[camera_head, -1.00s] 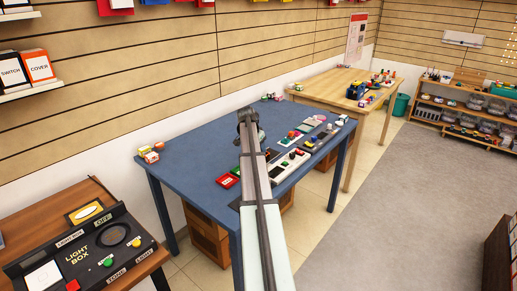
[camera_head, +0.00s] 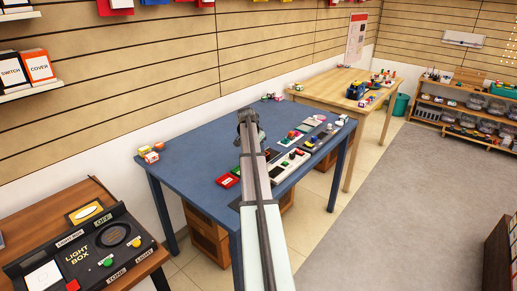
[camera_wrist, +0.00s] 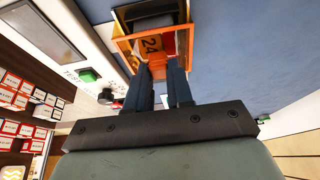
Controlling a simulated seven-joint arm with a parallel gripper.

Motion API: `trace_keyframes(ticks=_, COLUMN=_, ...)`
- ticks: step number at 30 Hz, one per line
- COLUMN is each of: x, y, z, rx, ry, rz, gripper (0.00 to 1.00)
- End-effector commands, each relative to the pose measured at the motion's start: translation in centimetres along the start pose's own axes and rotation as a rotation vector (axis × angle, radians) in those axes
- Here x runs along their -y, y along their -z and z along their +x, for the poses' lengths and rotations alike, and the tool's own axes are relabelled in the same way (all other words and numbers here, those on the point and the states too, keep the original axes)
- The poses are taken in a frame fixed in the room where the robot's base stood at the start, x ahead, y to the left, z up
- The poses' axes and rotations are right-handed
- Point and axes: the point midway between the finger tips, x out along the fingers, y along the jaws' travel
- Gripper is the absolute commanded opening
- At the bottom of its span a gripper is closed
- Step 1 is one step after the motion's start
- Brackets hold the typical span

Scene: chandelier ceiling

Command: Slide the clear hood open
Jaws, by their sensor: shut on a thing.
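In the wrist view, my gripper (camera_wrist: 160,74) has its two dark fingers closed on an orange tab (camera_wrist: 157,68). The tab is at the near edge of an orange-framed box (camera_wrist: 123,44), which appears to be the clear hood. Through it I see a dark block and a piece marked 24. I cannot tell how far the hood is open.
A white panel (camera_wrist: 110,62) with a green button (camera_wrist: 89,75) lies left of the hood in the wrist view. In the head view, several devices stand right of my arm, and a red box (camera_head: 227,181) lies left of it. The table's left part is mostly clear.

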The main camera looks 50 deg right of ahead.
Motion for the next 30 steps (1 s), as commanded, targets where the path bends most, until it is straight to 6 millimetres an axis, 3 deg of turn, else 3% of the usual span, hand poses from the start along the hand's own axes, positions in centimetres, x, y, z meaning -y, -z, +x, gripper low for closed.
trace_keyframes(ticks=10, x=0.1, y=0.5, z=0.2, rx=0.0, ry=0.0, rz=0.001, gripper=0.0)
trace_keyframes(ticks=14, x=0.2, y=2.5, z=1.0, rx=0.0, ry=0.0, rz=0.003, gripper=0.0)
trace_keyframes(ticks=22, x=0.2, y=8.2, z=3.4, rx=0.001, ry=-0.001, rz=0.002, gripper=0.0)
trace_keyframes(ticks=30, x=0.0, y=8.7, z=3.6, rx=0.0, ry=0.0, rz=0.001, gripper=0.0)
